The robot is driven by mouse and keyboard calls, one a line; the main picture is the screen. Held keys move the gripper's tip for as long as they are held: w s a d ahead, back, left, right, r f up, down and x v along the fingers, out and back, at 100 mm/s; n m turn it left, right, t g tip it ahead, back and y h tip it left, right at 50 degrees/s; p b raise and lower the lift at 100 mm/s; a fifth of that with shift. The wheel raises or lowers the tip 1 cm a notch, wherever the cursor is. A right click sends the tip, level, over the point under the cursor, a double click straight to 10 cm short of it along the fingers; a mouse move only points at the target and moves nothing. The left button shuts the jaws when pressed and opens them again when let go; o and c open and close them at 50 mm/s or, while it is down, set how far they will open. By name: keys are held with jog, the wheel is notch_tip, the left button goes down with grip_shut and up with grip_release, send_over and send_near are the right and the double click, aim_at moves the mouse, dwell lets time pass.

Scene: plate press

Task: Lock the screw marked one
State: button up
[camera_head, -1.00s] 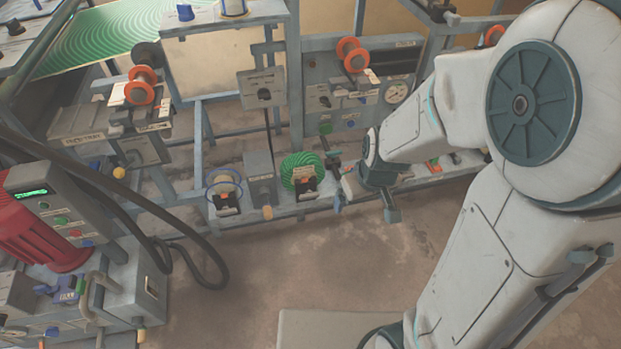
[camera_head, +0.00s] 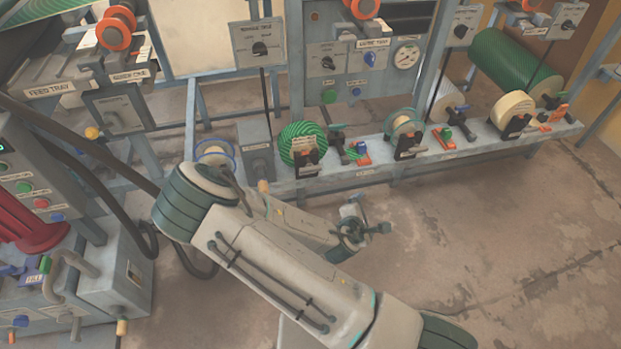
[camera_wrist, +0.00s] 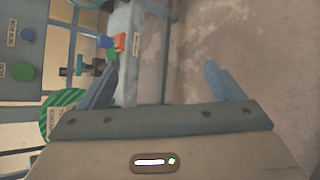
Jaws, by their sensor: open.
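My gripper (camera_head: 366,228) hangs above the floor, in front of the bench rail and right of the green-striped roll (camera_head: 303,143). In the wrist view its two fingers (camera_wrist: 160,76) are apart with nothing between them. No screw can be surely read as marked one.
The rail (camera_head: 365,176) carries several rolls and runs along the panel with the gauge (camera_head: 406,54). The floor (camera_head: 480,250) at front right is clear.

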jog(key=w+a+f+n+t+y+b, duration=0.25)
jog(key=n+t+b, duration=0.2)
jog(key=n, duration=0.35)
jog(key=n+t+y+b, duration=0.3)
jog(key=n+y, duration=0.5)
jog(key=n, duration=0.3)
send_near(311, 171)
jog(key=x, duration=1)
jog(key=shift+w+a+p, duration=0.1)
jog(key=shift+w+p, duration=0.3)
jog(key=c, duration=1)
